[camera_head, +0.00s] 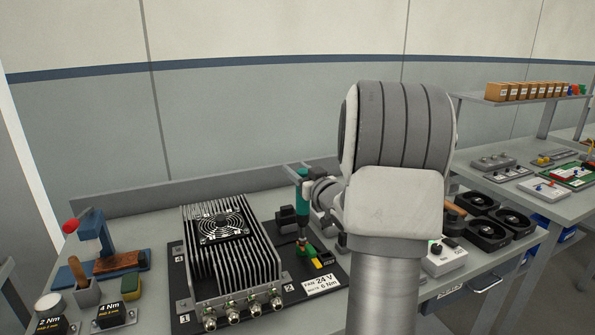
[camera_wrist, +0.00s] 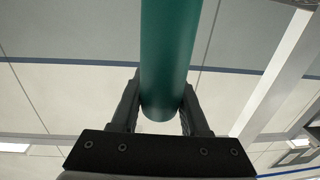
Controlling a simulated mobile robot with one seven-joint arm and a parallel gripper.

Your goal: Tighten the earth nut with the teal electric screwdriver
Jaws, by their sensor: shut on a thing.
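The teal electric screwdriver (camera_head: 302,196) stands about upright over the black mounting plate, right of the finned unit. My gripper (camera_head: 312,188) is shut on its body, coming from the right. In the wrist view the teal body (camera_wrist: 168,50) fills the space between the two dark fingers. The screwdriver's lower end points down at a small green and yellow part (camera_head: 305,249) on the plate. The earth nut itself is too small to make out there, and I cannot tell whether the bit touches it.
The finned heat sink (camera_head: 190,262) with a fan on top (camera_head: 222,226) stands close left. A label (camera_head: 322,284) reads FAN 24 V, nuts 6 Nm. Boxes marked 2 Nm (camera_head: 50,325) and 4 Nm (camera_head: 110,311) stand far left. Black fans (camera_head: 487,235) lie right. My arm hides the bench behind it.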

